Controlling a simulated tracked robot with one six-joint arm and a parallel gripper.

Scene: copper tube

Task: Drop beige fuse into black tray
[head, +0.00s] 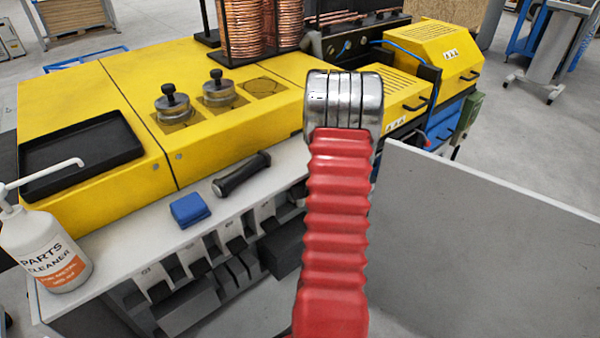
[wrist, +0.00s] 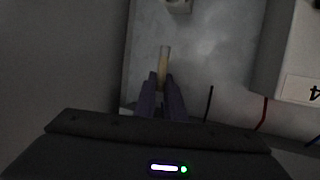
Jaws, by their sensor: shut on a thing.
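The black tray (head: 82,152) lies empty on the left end of the yellow machine in the head view. In the dark wrist view, my gripper (wrist: 162,78) is shut on the beige fuse (wrist: 164,60), a slim pale stick that projects beyond the fingertips. The lower part of the fuse is hidden between the fingers. A grey surface lies behind the fuse. The head view shows neither the gripper nor the fuse, and the tray is not seen in the wrist view.
A parts cleaner bottle (head: 45,248) stands in front of the tray, its spout reaching toward it. A blue block (head: 190,209) and a black-handled tool (head: 241,175) lie on the grey ledge. Two knobbed metal weights (head: 174,105) and copper coils (head: 243,30) stand on the machine.

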